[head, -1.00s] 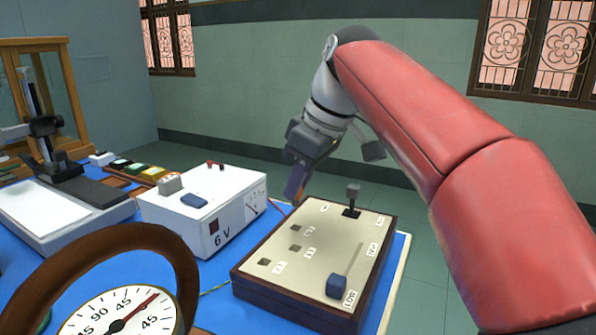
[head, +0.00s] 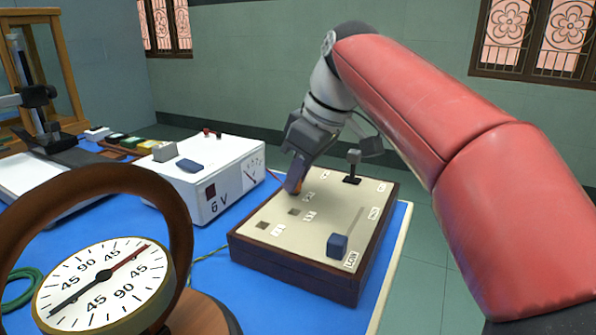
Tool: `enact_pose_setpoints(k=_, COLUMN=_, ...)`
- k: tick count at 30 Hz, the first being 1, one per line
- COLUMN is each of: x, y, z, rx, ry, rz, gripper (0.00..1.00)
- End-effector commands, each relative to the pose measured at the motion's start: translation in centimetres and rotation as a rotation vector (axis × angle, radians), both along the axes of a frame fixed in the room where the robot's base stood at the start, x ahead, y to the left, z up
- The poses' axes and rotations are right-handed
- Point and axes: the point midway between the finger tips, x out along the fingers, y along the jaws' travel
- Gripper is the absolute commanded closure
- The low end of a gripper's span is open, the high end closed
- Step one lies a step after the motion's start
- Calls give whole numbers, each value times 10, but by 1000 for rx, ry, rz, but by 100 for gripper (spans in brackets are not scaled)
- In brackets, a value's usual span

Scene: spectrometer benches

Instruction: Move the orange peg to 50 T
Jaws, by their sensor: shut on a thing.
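The box with the cream top (head: 338,230) stands on the blue bench, with small square holes along its left side. My gripper (head: 296,187) is shut on the orange peg (head: 297,190), only a sliver of which shows. The peg is low at the far-left part of the top, at or just above the far hole in view; I cannot tell whether it is seated. Two nearer holes, the middle one (head: 294,212) and the near one (head: 262,225), look empty. The labels are too small to read surely.
A black lever (head: 352,168) stands at the box's back and a blue slider knob (head: 337,245) at its front. A white 6 V supply (head: 205,175) stands close on the left. A round dial with a brown ring (head: 105,282) fills the front left.

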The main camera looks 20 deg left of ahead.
Motion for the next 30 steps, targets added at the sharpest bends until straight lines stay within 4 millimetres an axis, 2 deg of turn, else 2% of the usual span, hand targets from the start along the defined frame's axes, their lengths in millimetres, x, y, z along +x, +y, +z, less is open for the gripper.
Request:
enact_pose_setpoints(k=11, x=0, y=0, z=-2, rx=0, ry=-1, rz=0, gripper=100)
enact_pose_setpoints(k=12, x=0, y=0, z=-1, rx=0, ry=-1, rz=0, gripper=79)
enact_pose_setpoints(k=17, x=0, y=0, z=-2, rx=0, ry=-1, rz=0, gripper=58)
enact_pose_setpoints(k=26, x=0, y=-1, z=0, rx=1, ry=-1, rz=0, gripper=57)
enact_pose_setpoints(k=30, x=0, y=-7, z=16, rx=2, ry=-3, rz=-2, gripper=57)
